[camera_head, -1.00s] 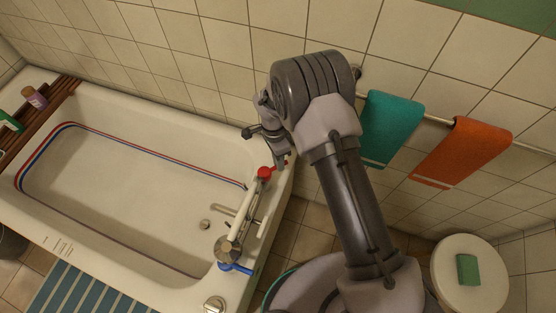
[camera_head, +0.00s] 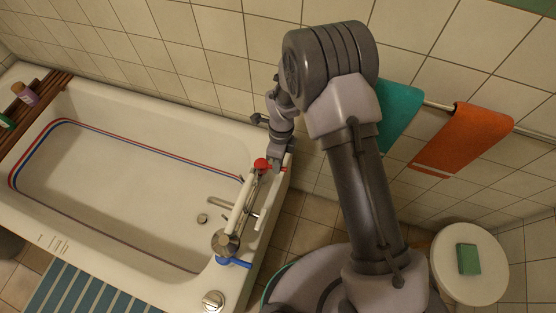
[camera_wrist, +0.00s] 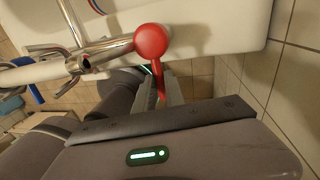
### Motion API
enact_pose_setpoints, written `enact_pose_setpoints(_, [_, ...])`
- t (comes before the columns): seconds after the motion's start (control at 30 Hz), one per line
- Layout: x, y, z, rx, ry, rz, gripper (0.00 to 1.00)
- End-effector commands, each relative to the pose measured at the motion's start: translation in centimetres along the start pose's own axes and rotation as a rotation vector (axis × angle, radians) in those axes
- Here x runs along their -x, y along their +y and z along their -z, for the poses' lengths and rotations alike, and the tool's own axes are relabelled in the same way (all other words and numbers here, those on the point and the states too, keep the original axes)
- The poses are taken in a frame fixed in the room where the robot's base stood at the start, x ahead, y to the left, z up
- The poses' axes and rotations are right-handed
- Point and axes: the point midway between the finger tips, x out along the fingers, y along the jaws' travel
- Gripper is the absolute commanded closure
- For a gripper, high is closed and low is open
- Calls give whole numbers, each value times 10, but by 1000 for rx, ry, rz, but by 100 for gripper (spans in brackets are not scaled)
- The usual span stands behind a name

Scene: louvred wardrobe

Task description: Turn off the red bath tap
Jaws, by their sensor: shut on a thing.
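The red bath tap (camera_head: 261,164) sits at the wall end of the mixer on the bath's right rim. In the wrist view it shows as a round red knob (camera_wrist: 151,41) with a red lever running down from it. My gripper (camera_head: 280,165) is at this lever, just right of the knob. In the wrist view my gripper (camera_wrist: 160,92) has its fingers on either side of the lever and is shut on it. The lever's far end is partly hidden by the fingers. Whether water runs cannot be told.
The blue tap (camera_head: 234,262) is at the mixer's near end, by the chrome fitting (camera_head: 226,243). The tiled wall is close behind my arm. A teal towel (camera_head: 397,112) and an orange towel (camera_head: 463,138) hang right. A white stool (camera_head: 450,282) bears a green block (camera_head: 468,259).

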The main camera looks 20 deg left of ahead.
Motion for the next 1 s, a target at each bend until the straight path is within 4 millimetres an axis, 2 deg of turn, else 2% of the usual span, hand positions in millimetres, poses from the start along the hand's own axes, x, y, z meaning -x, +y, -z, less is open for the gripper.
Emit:
enact_pose_setpoints(0.3, [-1, 4, 0, -74, -15, 0, 100])
enact_pose_setpoints(0.73, [-1, 5, 0, -84, -17, -1, 100])
enact_pose_setpoints(0.77, [-1, 5, 0, -84, -17, -1, 84])
enact_pose_setpoints(0.87, [-1, 5, 0, -84, -17, -1, 64])
enact_pose_setpoints(1.0, [-1, 5, 0, -83, -16, -1, 64])
